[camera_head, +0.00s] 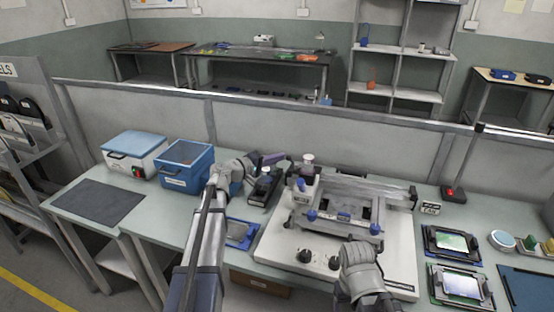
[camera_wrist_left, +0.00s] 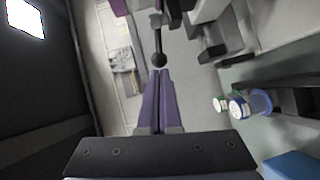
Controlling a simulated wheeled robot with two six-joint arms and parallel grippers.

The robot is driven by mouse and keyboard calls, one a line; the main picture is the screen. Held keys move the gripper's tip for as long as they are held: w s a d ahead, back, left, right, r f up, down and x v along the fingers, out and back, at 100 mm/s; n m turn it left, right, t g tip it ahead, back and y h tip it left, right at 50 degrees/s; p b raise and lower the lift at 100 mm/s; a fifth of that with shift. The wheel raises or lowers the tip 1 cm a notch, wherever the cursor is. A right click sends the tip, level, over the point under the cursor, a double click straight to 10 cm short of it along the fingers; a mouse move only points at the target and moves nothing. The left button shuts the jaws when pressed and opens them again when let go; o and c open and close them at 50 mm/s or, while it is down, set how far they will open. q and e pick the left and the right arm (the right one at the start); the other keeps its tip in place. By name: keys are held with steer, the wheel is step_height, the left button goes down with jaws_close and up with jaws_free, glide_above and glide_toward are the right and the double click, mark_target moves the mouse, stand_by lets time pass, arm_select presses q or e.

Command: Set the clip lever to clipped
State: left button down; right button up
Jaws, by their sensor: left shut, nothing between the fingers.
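My left gripper (camera_head: 272,158) has purple fingers and hangs above a dark device (camera_head: 264,187) on the bench, left of a white machine. In the left wrist view its fingers (camera_wrist_left: 160,74) lie together with nothing between them. A lever with a black ball knob (camera_wrist_left: 159,60) shows right at the fingertips; I cannot tell whether they touch it. Which way the lever is set is not clear, and the arm and gripper partly hide the device in the head view. My right arm (camera_head: 360,268) is over the white machine's front right; its fingers do not show.
The white machine (camera_head: 285,245) carries a metal frame with blue knobs (camera_head: 345,215). Boards in trays (camera_head: 455,242) lie at right. A dark mat (camera_head: 100,203) lies clear at left.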

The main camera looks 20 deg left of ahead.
arm_select(q)
steer(key=shift+w+d+m+g+h, duration=0.45)
steer(key=shift+w+m+g+h, duration=0.3)
steer(key=shift+m+g+h, duration=0.45)
steer(key=shift+w+d+m+g+h, duration=0.4)
steer(key=shift+w+m+g+h, duration=0.4)
steer(key=shift+m+g, duration=0.5)
steer(key=shift+w+d+m+g+h, duration=0.45)
steer(key=shift+w+m+g+h, duration=0.25)
steer(key=shift+m+g+h, duration=0.55)
steer(key=shift+n, duration=0.25)
steer(key=shift+w, duration=0.1)
